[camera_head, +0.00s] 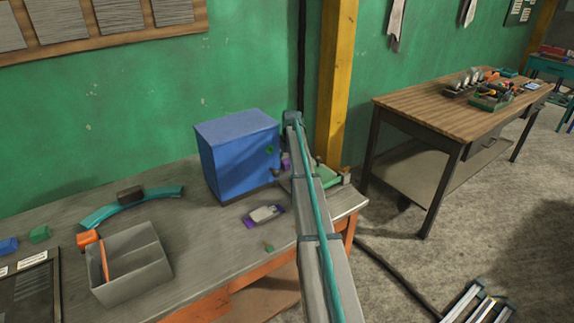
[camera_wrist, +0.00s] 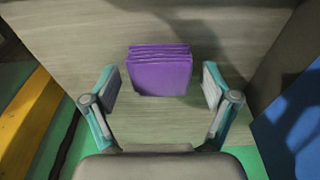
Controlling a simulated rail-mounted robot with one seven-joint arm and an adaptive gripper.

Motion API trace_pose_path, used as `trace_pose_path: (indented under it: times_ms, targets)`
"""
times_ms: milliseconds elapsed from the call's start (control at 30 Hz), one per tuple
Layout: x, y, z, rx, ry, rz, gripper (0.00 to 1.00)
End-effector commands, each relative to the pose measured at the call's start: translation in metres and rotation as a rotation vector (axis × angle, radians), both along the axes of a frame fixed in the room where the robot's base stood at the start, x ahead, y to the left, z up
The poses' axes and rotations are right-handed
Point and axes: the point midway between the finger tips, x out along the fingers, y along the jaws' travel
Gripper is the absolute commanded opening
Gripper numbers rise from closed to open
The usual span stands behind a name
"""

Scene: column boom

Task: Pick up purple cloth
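The purple cloth (camera_wrist: 160,74) is a folded, layered square lying on the grey bench top in the wrist view. My gripper (camera_wrist: 160,86) is open, with one finger to each side of the cloth and a gap on both sides. The fingers do not touch it. I cannot tell the exact height of the fingertips above the bench. In the head view a small purple patch (camera_head: 286,161) shows beside the blue cabinet, probably this cloth, mostly hidden by my arm. My gripper is largely hidden there too.
The blue cabinet (camera_head: 238,158) stands close on one side, the yellow post (camera_head: 337,85) on the other. A grey item on a purple piece (camera_head: 264,214) lies in front of the cabinet. A grey divided bin (camera_head: 131,270) and a teal curved piece (camera_head: 130,207) are further left.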

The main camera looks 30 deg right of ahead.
Motion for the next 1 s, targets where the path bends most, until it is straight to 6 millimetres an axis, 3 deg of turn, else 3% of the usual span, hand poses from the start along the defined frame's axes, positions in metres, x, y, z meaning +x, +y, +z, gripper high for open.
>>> trace_pose_path:
  times_ms: [33, 300, 667, 1000]
  targets:
    - [0.000, 0.000, 0.000, 0.000, 0.000, 0.000, 0.70]
    - [0.000, 0.000, 0.000, 0.000, 0.000, 0.000, 0.30]
    - [0.000, 0.000, 0.010, 0.000, 0.000, 0.000, 0.29]
    - [0.001, -0.001, 0.069, -0.001, -0.002, 0.000, 0.29]
